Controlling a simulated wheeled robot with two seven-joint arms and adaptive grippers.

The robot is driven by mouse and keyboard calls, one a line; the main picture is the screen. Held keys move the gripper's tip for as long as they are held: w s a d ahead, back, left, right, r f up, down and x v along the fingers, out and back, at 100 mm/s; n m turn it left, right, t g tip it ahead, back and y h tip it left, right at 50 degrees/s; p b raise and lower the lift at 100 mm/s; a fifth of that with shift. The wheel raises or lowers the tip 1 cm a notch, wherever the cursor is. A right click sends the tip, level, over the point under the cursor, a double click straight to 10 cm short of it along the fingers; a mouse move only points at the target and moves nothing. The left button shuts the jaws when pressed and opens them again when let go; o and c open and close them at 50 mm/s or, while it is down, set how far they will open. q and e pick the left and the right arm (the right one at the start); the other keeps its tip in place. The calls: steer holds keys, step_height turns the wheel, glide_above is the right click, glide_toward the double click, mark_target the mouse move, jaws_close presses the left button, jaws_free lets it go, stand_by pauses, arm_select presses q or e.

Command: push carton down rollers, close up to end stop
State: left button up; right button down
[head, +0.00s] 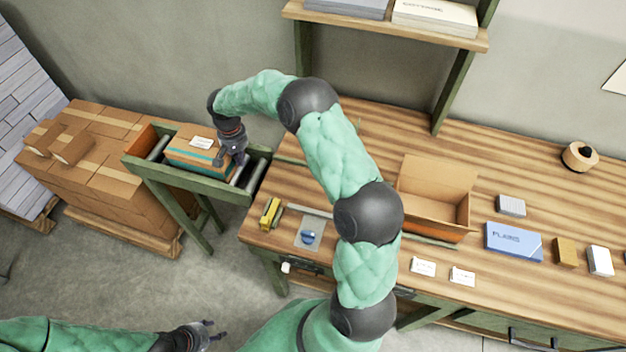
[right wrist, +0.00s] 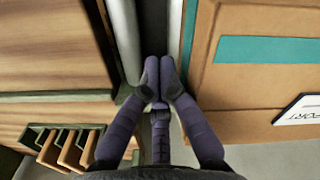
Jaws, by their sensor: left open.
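The brown carton (head: 190,158) with a teal stripe and a white label lies on the roller track (head: 205,183). A narrow gap with a roller (head: 159,148) shows between its left end and the upright wooden end board (head: 138,139). My right gripper (head: 236,163) is at the carton's right end, pointing down. In the right wrist view its fingertips (right wrist: 160,77) are together and empty, beside the carton (right wrist: 255,75); I cannot tell whether they touch it. My left gripper (head: 215,333) is open and empty, low over the floor, away from the track.
Stacked cartons (head: 95,150) on a pallet stand left of the track. The wooden bench (head: 400,140) adjoins its right end, with an open box (head: 435,195), a blue box (head: 513,242) and small items. A shelf (head: 390,22) is above.

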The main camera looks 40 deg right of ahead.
mark_target(202, 149)
steer(key=shift+w+a+p, duration=0.1)
steer(key=shift+w+a, duration=0.6)
steer(key=shift+w, duration=0.55)
steer(key=shift+w+a+p, duration=0.15)
steer(key=shift+w+a, duration=0.5)
steer(key=shift+w, duration=0.55)
steer(key=shift+w+a+p, duration=0.1)
steer(key=shift+w+a, duration=0.6)
steer(key=shift+w, duration=0.55)
steer(key=shift+w+a+p, duration=0.2)
steer(key=shift+w+a, duration=0.4)
steer(key=shift+w, duration=0.55)
steer(key=shift+w+a+p, duration=0.25)
steer(key=shift+w+a, duration=0.4)
steer(key=shift+w, duration=0.55)
steer(key=shift+w+a+p, duration=0.2)
steer(key=shift+w+a, duration=0.4)
steer(key=shift+w, duration=0.55)
steer(key=shift+s+d, duration=0.35)
steer(key=shift+s, duration=0.25)
steer(key=shift+s+d, duration=0.3)
steer(key=shift+s, duration=0.3)
steer(key=shift+r+p, duration=3.5)
steer(key=shift+r, duration=2.6)
steer(key=shift+f, duration=0.1)
